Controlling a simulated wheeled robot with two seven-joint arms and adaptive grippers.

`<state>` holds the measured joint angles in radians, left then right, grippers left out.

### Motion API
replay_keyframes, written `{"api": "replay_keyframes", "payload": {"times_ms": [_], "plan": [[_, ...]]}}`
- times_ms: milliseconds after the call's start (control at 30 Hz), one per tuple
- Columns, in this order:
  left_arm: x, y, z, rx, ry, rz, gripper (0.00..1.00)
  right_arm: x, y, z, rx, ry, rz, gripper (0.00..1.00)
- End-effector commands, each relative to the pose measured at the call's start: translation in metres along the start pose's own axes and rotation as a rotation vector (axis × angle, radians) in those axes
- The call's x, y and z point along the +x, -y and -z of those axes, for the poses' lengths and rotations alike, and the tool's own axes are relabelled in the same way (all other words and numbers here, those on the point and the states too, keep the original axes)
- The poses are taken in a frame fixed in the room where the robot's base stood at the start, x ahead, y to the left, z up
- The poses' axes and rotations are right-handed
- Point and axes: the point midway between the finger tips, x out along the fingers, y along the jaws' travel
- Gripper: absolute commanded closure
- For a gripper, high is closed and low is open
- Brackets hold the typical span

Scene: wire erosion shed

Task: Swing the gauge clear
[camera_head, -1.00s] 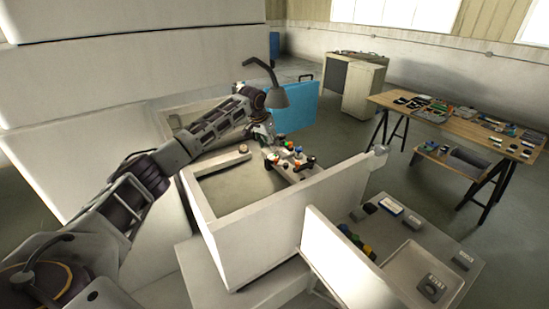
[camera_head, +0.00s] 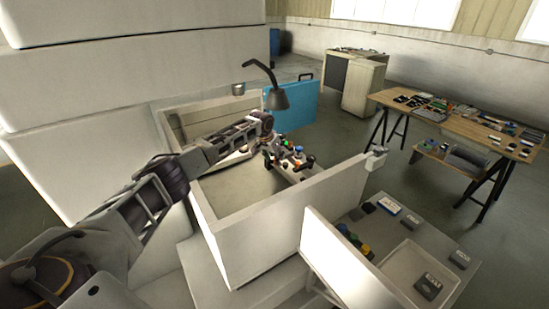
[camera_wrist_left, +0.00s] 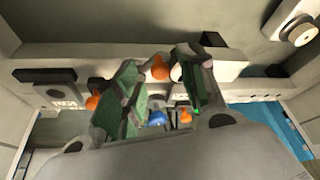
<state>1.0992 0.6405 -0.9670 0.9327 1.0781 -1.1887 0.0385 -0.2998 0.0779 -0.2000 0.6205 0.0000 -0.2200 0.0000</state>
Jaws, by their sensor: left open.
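A pale rail (camera_head: 303,173) carrying green, red, orange and black knobs lies across the right part of an open white tank in the head view. In the left wrist view, a pale bar (camera_wrist_left: 105,55) with orange knobs (camera_wrist_left: 160,68) and a blue knob (camera_wrist_left: 157,118) lies beyond and between my fingers. My left gripper (camera_head: 268,152) is at the rail's far end; it also shows in the left wrist view (camera_wrist_left: 165,82), fingers apart, with no held object visible. I cannot tell which part is the gauge. My right gripper is not in view.
The tank's front wall (camera_head: 275,230) stands between me and the rail. A side tray (camera_head: 405,265) holds small blocks. A workbench (camera_head: 450,125) stands at right.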

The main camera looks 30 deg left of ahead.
Motion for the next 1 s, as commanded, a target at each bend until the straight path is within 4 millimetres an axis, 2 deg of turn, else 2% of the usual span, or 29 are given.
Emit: {"api": "replay_keyframes", "payload": {"times_ms": [500,800,1000], "plan": [[0.0069,0.0004,0.0001,0.000,-0.001,0.001,0.59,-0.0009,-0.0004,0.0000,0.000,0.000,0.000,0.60],[0.0069,0.0005,0.0000,0.000,-0.001,0.001,0.98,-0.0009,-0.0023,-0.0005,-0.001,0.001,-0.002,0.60],[0.0069,0.0005,-0.0001,0.000,-0.001,0.001,1.00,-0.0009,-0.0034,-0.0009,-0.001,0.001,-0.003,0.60]]}}
